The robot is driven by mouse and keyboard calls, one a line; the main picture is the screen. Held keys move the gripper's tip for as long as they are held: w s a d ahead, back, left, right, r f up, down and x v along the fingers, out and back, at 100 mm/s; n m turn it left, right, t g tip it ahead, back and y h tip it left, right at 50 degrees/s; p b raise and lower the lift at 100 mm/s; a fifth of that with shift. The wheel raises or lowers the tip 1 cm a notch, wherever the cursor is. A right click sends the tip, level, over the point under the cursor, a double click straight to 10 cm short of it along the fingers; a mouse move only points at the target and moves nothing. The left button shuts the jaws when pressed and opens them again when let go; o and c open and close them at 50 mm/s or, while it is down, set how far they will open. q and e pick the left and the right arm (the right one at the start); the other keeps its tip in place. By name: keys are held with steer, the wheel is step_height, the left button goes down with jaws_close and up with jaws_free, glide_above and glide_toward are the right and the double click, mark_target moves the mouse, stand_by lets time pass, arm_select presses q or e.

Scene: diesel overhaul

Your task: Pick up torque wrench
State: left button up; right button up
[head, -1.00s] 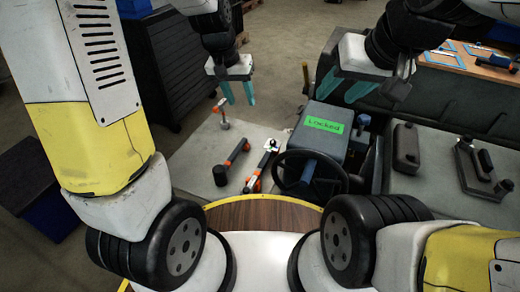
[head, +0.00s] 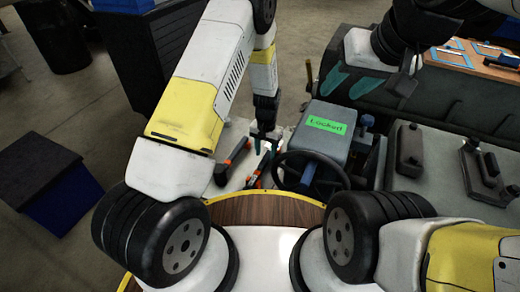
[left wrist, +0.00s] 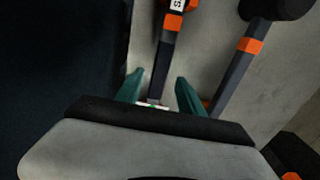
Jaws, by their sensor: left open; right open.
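The torque wrench (left wrist: 171,35), dark with orange bands and a white label, lies on the pale grey surface. In the left wrist view its shaft runs between the fingers of my left gripper (left wrist: 160,94), which is open and not closed on it. In the head view my left gripper (head: 265,142) points down over the wrench (head: 262,167), hiding much of it. My right gripper (head: 348,82) is open and empty, up over the grey machine at the right.
A black-headed mallet (left wrist: 245,60) with an orange band lies close beside the wrench; it also shows in the head view (head: 232,161). A steering wheel (head: 311,176) and a grey box with a green "Locked" label (head: 326,125) stand just right.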

mark_target(266, 158)
arm_select(q)
step_height(266, 158, down, 5)
steer(key=shift+r, duration=0.2)
steer(key=shift+c, duration=0.3)
jaws_close()
steer(key=shift+r, duration=0.1)
stand_by(1.0)
